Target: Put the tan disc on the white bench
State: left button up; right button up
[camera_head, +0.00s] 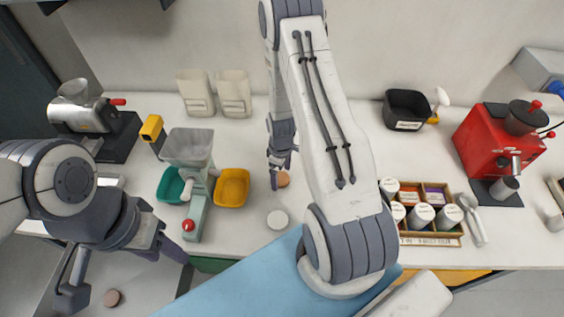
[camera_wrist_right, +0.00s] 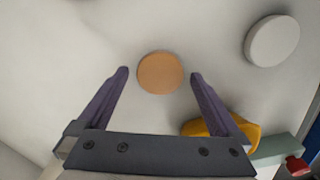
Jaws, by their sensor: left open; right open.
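The tan disc (camera_head: 283,179) lies flat on the pale counter (camera_head: 330,240), right of the yellow bin. In the right wrist view the tan disc (camera_wrist_right: 161,73) sits between and just beyond the fingertips. My right gripper (camera_head: 279,163) is open and empty, pointing down close to the disc; its fingers also show in the right wrist view (camera_wrist_right: 160,76). I cannot tell if they touch it. My left gripper (camera_head: 122,272) is open and empty at lower left, above a lower grey surface (camera_head: 130,275) where a brownish disc (camera_head: 113,298) lies.
A white disc (camera_head: 277,219) lies nearby on the counter. A yellow bin (camera_head: 232,187), a teal bin (camera_head: 170,185) and a green-grey machine (camera_head: 193,205) stand to the left. A tray of jars (camera_head: 430,240) and a red machine (camera_head: 493,145) stand right. My right arm hides the middle counter.

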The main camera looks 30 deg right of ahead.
aim_at(281, 178)
notch_tip(281, 178, up, 10)
jog(key=b, duration=0.3)
jog(key=s+a+r, duration=0.2)
jog(key=a+r, duration=0.3)
jog(key=a, duration=0.3)
jog(key=s+a+r, duration=0.2)
jog(key=a+r, duration=0.3)
jog(key=a, duration=0.2)
jog(key=s+a+r, duration=0.3)
jog(key=s+a, duration=0.1)
jog(key=s, duration=0.3)
jog(key=s+a+r+n+y, duration=0.1)
jog(key=s+a+r, duration=0.2)
jog(key=s+a, duration=0.2)
jog(key=s, duration=0.3)
jog(key=shift+s+a+r, duration=0.15)
jog(key=shift+s+a, duration=0.05)
jog(key=shift+a, duration=0.05)
